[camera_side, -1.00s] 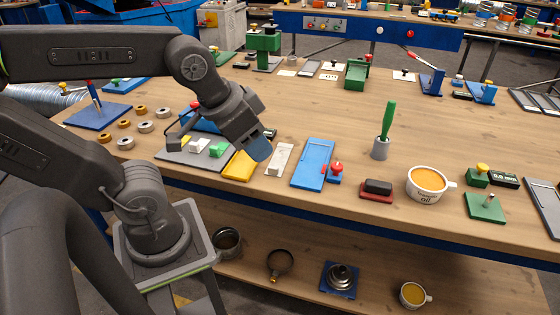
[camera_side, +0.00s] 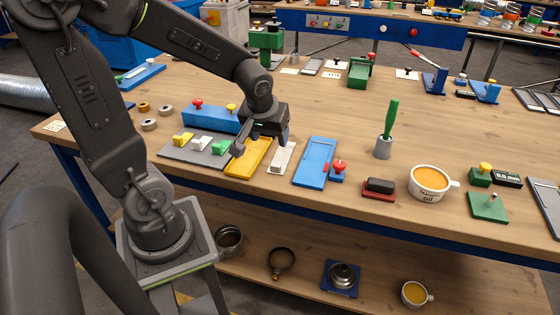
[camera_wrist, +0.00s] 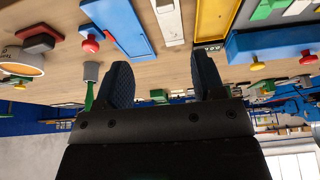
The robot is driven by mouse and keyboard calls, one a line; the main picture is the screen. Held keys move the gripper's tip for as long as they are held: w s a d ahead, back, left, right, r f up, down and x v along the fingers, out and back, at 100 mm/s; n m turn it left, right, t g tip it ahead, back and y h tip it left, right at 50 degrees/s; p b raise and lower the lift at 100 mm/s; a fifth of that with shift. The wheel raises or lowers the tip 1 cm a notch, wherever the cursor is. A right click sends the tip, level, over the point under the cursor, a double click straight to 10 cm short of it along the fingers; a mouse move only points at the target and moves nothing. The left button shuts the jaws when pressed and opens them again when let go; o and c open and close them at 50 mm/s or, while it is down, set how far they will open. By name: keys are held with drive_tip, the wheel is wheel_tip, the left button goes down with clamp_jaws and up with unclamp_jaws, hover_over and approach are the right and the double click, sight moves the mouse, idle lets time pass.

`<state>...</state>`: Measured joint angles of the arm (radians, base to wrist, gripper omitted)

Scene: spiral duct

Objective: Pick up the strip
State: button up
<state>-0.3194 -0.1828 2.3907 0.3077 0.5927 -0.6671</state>
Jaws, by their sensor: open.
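I cannot tell for sure which thing is the strip. A narrow pale plate (camera_side: 281,158) with a small light block on it lies near the front edge of the bench; it also shows at the top of the wrist view (camera_wrist: 169,22). A yellow tray (camera_side: 250,158) lies left of it, and a blue tray (camera_side: 314,163) lies right of it. My gripper (camera_side: 262,141) is above the yellow tray, close to the pale plate. In the wrist view the two fingers of my gripper (camera_wrist: 163,72) are wide apart with nothing between them.
Left of the yellow tray are a grey board (camera_side: 197,148) with coloured clamps and a blue block (camera_side: 211,119) with red and yellow knobs. To the right stand a green-handled brush (camera_side: 390,125) in a cup and an oil mug (camera_side: 429,182).

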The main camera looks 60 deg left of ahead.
sight(276, 164)
drive_tip(key=shift+n, duration=0.4)
drive_tip(key=x, duration=1)
drive_tip(key=a+x, duration=0.1)
drive_tip(key=x, duration=0.4)
drive_tip(key=shift+s+f, duration=0.1)
drive_tip(key=shift+s, duration=0.05)
